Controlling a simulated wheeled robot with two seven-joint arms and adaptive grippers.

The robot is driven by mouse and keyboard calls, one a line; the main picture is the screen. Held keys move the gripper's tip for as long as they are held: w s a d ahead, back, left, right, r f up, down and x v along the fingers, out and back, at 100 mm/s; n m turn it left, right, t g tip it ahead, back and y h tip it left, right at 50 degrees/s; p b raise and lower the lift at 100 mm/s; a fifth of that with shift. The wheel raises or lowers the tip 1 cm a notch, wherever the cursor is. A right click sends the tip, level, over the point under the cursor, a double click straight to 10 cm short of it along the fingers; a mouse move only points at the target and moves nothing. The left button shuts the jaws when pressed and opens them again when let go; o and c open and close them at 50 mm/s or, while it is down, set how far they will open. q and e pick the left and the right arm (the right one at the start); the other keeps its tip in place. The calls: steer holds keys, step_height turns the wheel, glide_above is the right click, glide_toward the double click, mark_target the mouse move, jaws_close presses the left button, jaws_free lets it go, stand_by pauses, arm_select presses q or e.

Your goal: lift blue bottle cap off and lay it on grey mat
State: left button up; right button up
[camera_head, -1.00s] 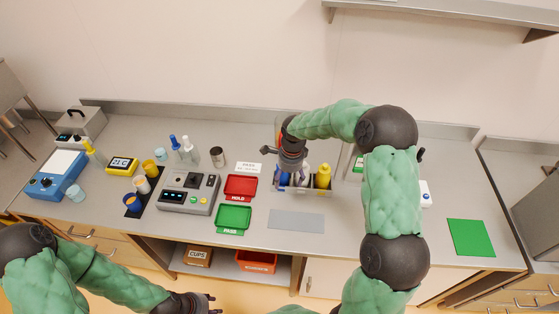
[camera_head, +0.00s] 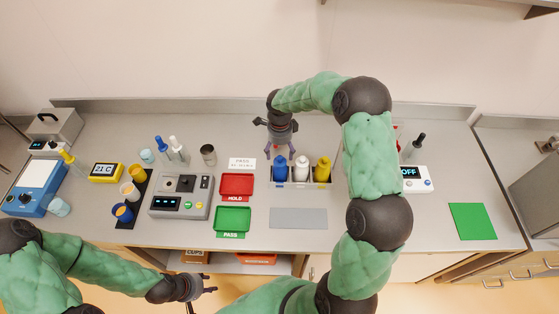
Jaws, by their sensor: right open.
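A blue bottle (camera_head: 280,169) with its blue cap on top stands at the left end of a rack (camera_head: 304,184) at the back of the bench, beside a white bottle (camera_head: 301,170) and a yellow bottle (camera_head: 322,170). My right gripper (camera_head: 280,151) is open above the blue bottle, its fingers pointing down; I cannot tell whether they touch the cap. The grey mat (camera_head: 298,218) lies bare in front of the rack. My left gripper (camera_head: 204,301) is low at the front, off the bench edge; its finger gap is hard to make out.
A red tray (camera_head: 237,184) and a green tray (camera_head: 233,220) lie left of the mat. A grey device (camera_head: 182,196) stands further left. A white device reading OFF (camera_head: 416,180) and a green mat (camera_head: 473,221) are to the right. My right arm hides part of the bench.

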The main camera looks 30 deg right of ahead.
mark_target(280, 157)
steer(key=shift+f+p, duration=0.45)
steer(key=shift+f, duration=1.95)
steer(key=shift+c, duration=0.4)
steer(key=c, duration=0.9)
